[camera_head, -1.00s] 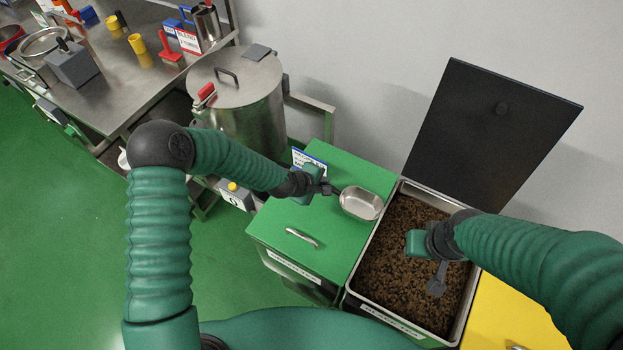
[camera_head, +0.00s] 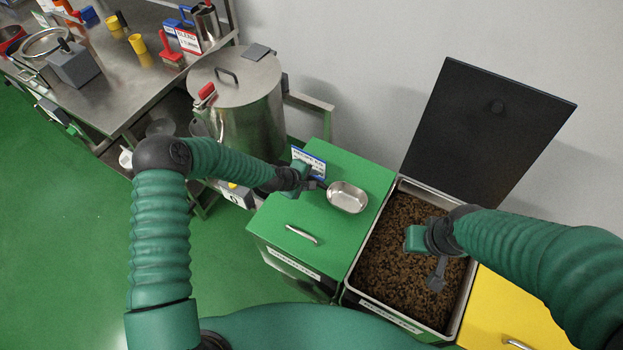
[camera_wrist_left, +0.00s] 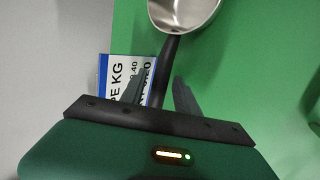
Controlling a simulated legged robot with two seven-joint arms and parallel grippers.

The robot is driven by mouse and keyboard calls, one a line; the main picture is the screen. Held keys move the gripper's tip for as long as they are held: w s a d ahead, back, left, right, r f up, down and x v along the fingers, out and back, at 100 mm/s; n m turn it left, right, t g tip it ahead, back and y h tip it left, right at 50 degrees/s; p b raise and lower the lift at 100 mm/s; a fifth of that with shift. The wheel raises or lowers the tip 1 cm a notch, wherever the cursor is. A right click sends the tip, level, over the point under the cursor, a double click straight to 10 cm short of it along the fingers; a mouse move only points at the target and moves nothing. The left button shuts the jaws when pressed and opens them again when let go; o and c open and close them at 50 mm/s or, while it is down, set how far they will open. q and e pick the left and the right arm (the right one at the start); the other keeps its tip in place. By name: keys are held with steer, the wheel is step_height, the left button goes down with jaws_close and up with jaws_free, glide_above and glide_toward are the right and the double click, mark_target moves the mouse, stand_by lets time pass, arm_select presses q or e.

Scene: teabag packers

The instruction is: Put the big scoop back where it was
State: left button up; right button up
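The big scoop, with a shiny metal bowl (camera_head: 347,197), is at the top of the closed green bin lid (camera_head: 345,235). Its dark handle points left to my left gripper (camera_head: 308,182). In the left wrist view the bowl (camera_wrist_left: 183,12) is at the top edge, and the handle runs down between the spread fingers of the left gripper (camera_wrist_left: 162,75). Gaps show beside the handle, so this gripper looks open around it. My right gripper (camera_head: 437,278) hangs above the open bin of brown granules (camera_head: 395,245); its fingers are too small to judge.
A blue-and-white sign (camera_head: 309,162) stands at the green bin's back left, close to my left gripper; it also shows in the left wrist view (camera_wrist_left: 117,75). A steel drum (camera_head: 240,110) stands behind. A raised black lid (camera_head: 485,130) and yellow bin (camera_head: 505,315) are right.

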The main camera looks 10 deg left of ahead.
arm_select(q)
steer(key=shift+a, duration=0.85)
steer(key=shift+r, duration=0.1)
steer(key=shift+s+d+r, duration=0.1)
steer(key=shift+s+r, duration=0.05)
steer(key=shift+r, duration=0.15)
steer(key=s+a+r+m+g+y, duration=0.1)
steer(key=s+a+r+m, duration=0.2)
steer(key=s+r, duration=0.3)
steer(key=s+a+r+m+g+y, duration=0.1)
steer(key=s+a+r+m, duration=0.3)
steer(key=s, duration=0.7)
steer(key=s+a+r+m+g+y, duration=0.2)
steer(key=s+a+r+m, duration=0.2)
steer(key=s+r, duration=0.4)
steer(key=shift+s+a+r+m, duration=0.2)
steer(key=shift+s+m, duration=0.45)
steer(key=shift+m, duration=0.25)
arm_select(e)
steer(key=shift+a, duration=0.65)
